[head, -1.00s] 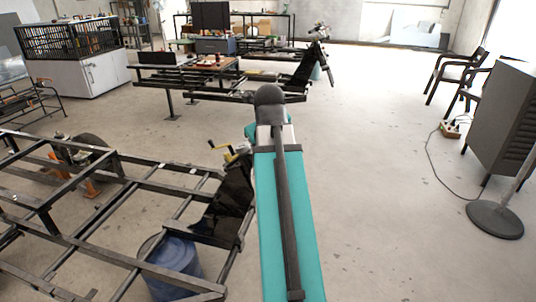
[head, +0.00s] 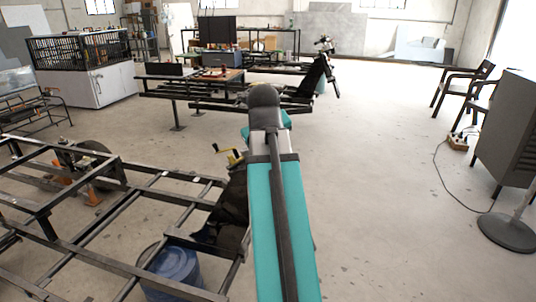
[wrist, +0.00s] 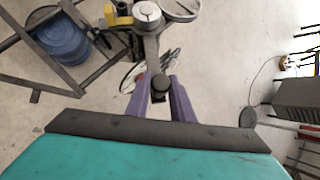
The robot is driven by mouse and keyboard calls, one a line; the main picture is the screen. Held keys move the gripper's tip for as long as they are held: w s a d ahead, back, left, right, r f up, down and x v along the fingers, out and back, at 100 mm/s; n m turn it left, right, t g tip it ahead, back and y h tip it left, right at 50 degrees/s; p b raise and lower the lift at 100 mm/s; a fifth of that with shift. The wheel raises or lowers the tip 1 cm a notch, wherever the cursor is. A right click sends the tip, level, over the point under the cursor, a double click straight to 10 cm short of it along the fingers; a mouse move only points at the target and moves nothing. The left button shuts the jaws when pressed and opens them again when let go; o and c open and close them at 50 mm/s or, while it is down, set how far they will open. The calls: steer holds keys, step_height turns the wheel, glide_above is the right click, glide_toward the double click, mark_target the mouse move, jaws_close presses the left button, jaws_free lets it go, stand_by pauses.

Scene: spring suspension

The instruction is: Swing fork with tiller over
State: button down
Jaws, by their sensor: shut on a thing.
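A grey metal bar runs from the knob up to the fork (wrist: 147,16), whose round metal parts show at the top edge, cut off by the picture. A yellow piece (wrist: 118,14) sits left of the fork. In the head view my teal arm hides my gripper, the tiller and most of the fork; a yellow handle (head: 229,154) shows just left of the arm.
A black frame (head: 115,225) with a blue drum (head: 172,272) under its end fills the lower left. Another frame (head: 190,92) stands farther back. A grey cabinet (head: 508,135) and chairs (head: 462,90) stand right. The floor right of my arm is open.

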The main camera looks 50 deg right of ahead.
steer(key=shift+s+a+f, duration=0.15)
steer(key=shift+a, duration=0.05)
stand_by(0.3)
stand_by(0.3)
steer(key=c, duration=1.5)
jaws_free()
steer(key=shift+c, duration=0.2)
steer(key=shift+r, duration=0.25)
steer(key=shift+s+a+r, duration=0.1)
steer(key=shift+a+r, duration=0.25)
steer(key=shift+r, duration=0.15)
steer(key=p+v, duration=0.1)
steer(key=v, duration=1.1)
steer(key=shift+s+a, duration=0.15)
